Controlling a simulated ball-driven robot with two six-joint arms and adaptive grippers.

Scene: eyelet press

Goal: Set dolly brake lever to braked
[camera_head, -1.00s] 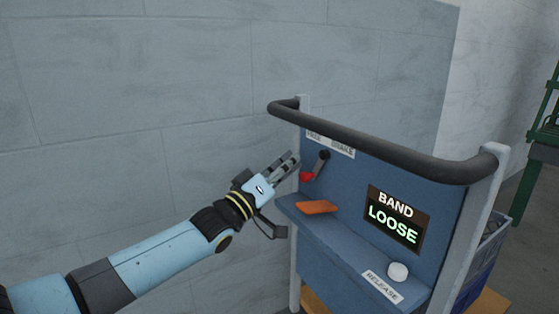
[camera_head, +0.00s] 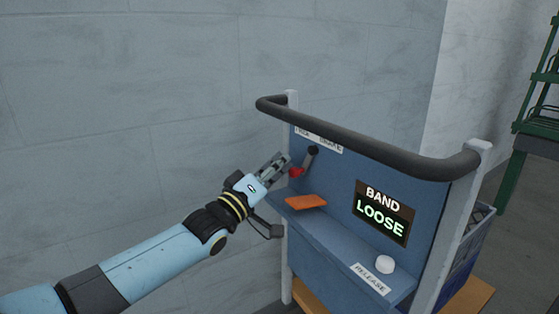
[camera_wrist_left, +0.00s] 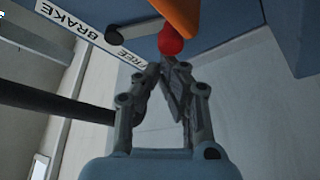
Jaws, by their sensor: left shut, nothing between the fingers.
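The brake lever has a dark arm (camera_head: 309,158) and a red knob (camera_head: 296,172). It sits on the dolly's blue panel, slanting down and left from its pivot. A white label (camera_head: 331,143) above it reads FREE at left and BRAKE at right. The knob lies toward the FREE side. My left gripper (camera_head: 280,160) is shut and empty, just left of the knob. In the left wrist view the knob (camera_wrist_left: 171,42) is just beyond the fingertips (camera_wrist_left: 168,65); I cannot tell if they touch. My right gripper is not in view.
An orange piece (camera_head: 306,202) juts out over the panel's ledge below the lever. A black handrail (camera_head: 365,146) runs across the top. A BAND LOOSE display (camera_head: 381,213) and a white RELEASE knob (camera_head: 385,264) are right. A grey wall stands behind; green rack (camera_head: 525,140) far right.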

